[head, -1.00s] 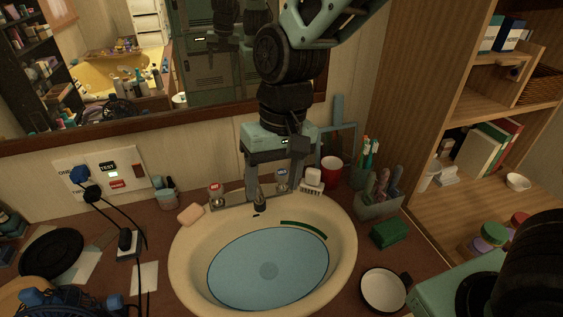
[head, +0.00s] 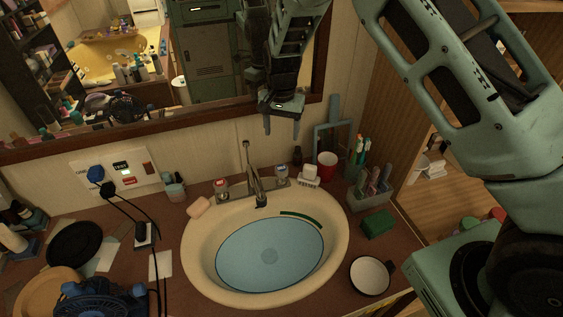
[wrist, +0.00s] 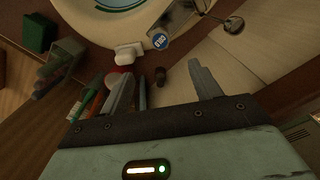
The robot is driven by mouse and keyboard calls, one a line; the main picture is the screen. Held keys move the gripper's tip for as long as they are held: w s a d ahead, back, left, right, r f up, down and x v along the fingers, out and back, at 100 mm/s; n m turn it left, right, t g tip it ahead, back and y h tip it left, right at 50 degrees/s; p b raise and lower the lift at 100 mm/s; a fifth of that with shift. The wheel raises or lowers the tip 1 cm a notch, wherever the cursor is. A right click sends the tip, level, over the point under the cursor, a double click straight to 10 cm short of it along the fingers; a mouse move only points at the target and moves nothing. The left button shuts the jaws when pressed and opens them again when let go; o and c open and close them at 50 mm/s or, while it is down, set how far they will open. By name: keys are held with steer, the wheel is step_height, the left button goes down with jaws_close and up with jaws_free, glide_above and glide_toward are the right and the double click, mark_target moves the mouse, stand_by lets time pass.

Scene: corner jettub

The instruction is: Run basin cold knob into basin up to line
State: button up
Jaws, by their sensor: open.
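The cream basin (head: 196,258) holds blue water (head: 250,250). A dark green line (head: 303,217) on its inner back wall lies just above the water's edge. The metal faucet (head: 256,185) stands behind the basin; I cannot make out a stream. The cold knob (head: 282,170), with a blue cap, is right of the spout, and the red-capped hot knob (head: 221,185) is left. My gripper (head: 282,127) is open and empty, raised above and behind the cold knob, apart from it. In the wrist view the blue cold knob (wrist: 160,41) shows beyond the open fingers (wrist: 163,83).
A white block (head: 310,172), a red cup (head: 327,164) and a holder (head: 370,192) with pens and brushes stand right of the faucet. A green sponge (head: 377,224) and a pan (head: 370,275) lie right of the basin. The mirror's lower frame (head: 200,113) is behind my gripper.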

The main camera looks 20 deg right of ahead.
mark_target(281, 168)
step_height(281, 168, down, 14)
steer(key=p, duration=0.4)
steer(key=shift+f, duration=0.1)
steer(key=c, duration=1)
